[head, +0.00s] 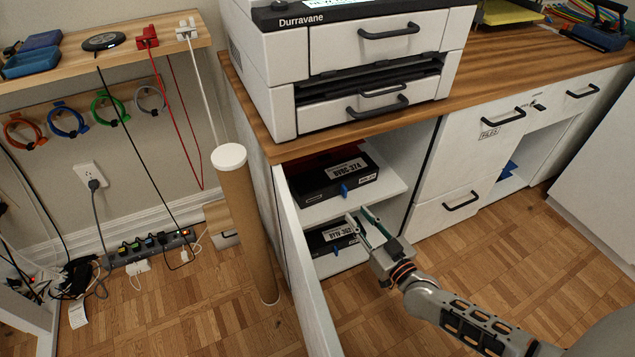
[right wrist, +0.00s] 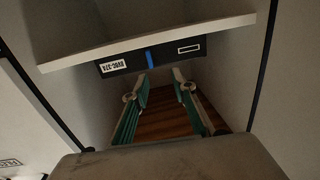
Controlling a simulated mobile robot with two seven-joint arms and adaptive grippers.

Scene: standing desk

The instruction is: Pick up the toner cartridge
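A black toner cartridge box (head: 325,181) with a white label, seemingly BVRC-374, and a blue tab sits on the upper shelf of the open cabinet. It also shows upside down in the right wrist view (right wrist: 125,62). A second black box (head: 318,243) with a white label and blue tab sits lower in the cabinet, partly covered by my gripper. My right gripper (head: 356,212) is open and empty at the cabinet opening, just below and in front of the upper shelf. Its green-lined fingers are apart in the right wrist view (right wrist: 162,73). My left gripper is out of view.
The cabinet's white door (head: 306,270) stands open on the left. The shelf edge (head: 385,192) lies close above the gripper. A tall brown tube (head: 248,225) stands left of the door. A printer (head: 345,60) sits on the wooden desktop. The parquet floor in front is clear.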

